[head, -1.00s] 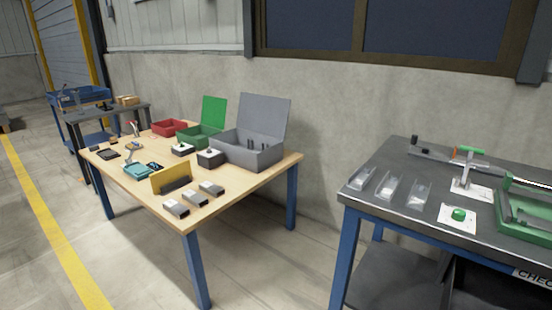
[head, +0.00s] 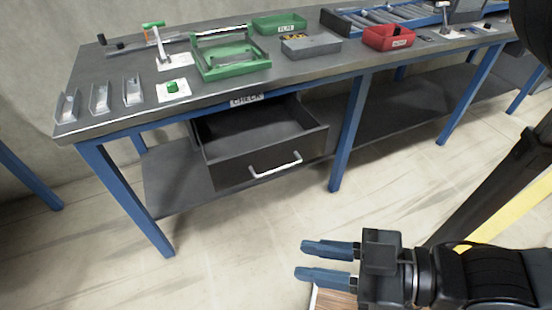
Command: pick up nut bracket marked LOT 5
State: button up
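Three small metal brackets, (head: 67,104), (head: 99,98) and (head: 131,92), stand in a row at the left end of the dark workbench (head: 115,68). Any LOT marking on them is too small to read, so I cannot tell which is LOT 5. My gripper (head: 328,262) is at the lower right, in front of the bench and well apart from the brackets. Its two blue fingers point left with a gap between them and nothing in it.
An open drawer labelled CHECK (head: 250,158) juts out below the benchtop. A green fixture (head: 228,58), a toggle clamp (head: 160,50), a green button (head: 174,86), a grey tray (head: 311,45), a red bin (head: 389,38) and a green bin (head: 280,24) stand on the bench.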

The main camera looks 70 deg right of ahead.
aim_at(100, 98)
jog(key=i+j, duration=0.1)
jog(key=i, duration=0.2)
jog(key=i+j+z, duration=0.2)
jog(key=i+z, duration=0.15)
jog(key=i+j+z, duration=0.35)
jog(key=i+l+z, duration=0.1)
jog(key=z, duration=0.6)
jog(key=i+l, duration=0.3)
jog(key=i, duration=0.15)
